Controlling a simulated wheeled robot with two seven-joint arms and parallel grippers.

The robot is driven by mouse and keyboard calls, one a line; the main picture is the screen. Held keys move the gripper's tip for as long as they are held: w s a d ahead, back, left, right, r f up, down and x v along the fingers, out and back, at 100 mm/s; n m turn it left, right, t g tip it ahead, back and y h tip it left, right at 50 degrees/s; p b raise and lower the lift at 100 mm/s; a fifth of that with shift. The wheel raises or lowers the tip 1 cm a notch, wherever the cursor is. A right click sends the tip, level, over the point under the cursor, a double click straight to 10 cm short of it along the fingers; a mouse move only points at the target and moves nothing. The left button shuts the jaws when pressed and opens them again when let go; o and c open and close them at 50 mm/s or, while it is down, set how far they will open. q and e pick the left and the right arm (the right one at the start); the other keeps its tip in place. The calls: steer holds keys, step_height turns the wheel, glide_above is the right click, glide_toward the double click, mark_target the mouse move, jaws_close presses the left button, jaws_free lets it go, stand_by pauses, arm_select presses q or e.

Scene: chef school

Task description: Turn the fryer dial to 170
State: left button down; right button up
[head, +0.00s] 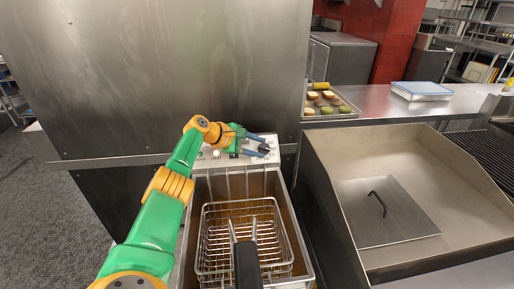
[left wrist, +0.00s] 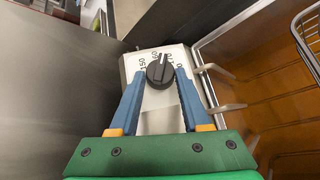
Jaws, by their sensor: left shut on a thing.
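The fryer dial (left wrist: 160,72) is a round black knob on a pale panel, with printed numbers around its far side. Its white pointer line points away from me and slightly right, seemingly between 160 and 170; the small print makes the exact reading unclear. My left gripper (left wrist: 161,80) is shut on the dial, with one blue finger at each side. In the head view, my left gripper (head: 262,146) reaches over the panel at the back of the fryer (head: 300,262), and the dial (head: 264,148) is partly hidden between the fingers. My right gripper is out of view.
A wire fry basket (head: 208,240) with a black handle sits in the fryer's oil, in front of the panel. A steel wall (head: 160,80) rises behind. A wide steel basin (head: 345,160) with a lid stands right, and a food tray (head: 345,108) lies on the counter.

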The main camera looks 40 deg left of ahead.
arm_select(q)
steer(key=shift+c, duration=1.8)
jaws_free()
steer(key=shift+d, duration=0.1)
steer(key=b+v, duration=0.1)
steer(key=v, duration=0.5)
steer(key=d+f+t+b, duration=0.1)
steer(key=b, duration=0.1)
steer(key=d+f+t+h+b, duration=0.1)
steer(key=f+b, duration=0.1)
steer(key=b, duration=0.1)
steer(key=f+t+b, duration=0.2)
steer(key=shift+w+d+f+b, duration=0.1)
steer(key=shift+w+d+b, duration=0.05)
steer(key=shift+d+b, duration=0.25)
steer(key=s+a+n+t+b, duration=0.1)
steer(key=s+a+n+t+y+b, duration=0.1)
steer(key=t, duration=0.1)
steer(key=shift+s+a, duration=0.15)
steer(key=shift+s, duration=0.2)
steer(key=shift+w+r+n, duration=0.15)
steer(key=shift+r+n, duration=0.05)
steer(key=shift+n, duration=0.1)
steer(key=w, duration=0.4)
steer(key=w+d+p, duration=0.1)
steer(key=w, duration=0.1)
steer(key=shift+w, duration=0.3)
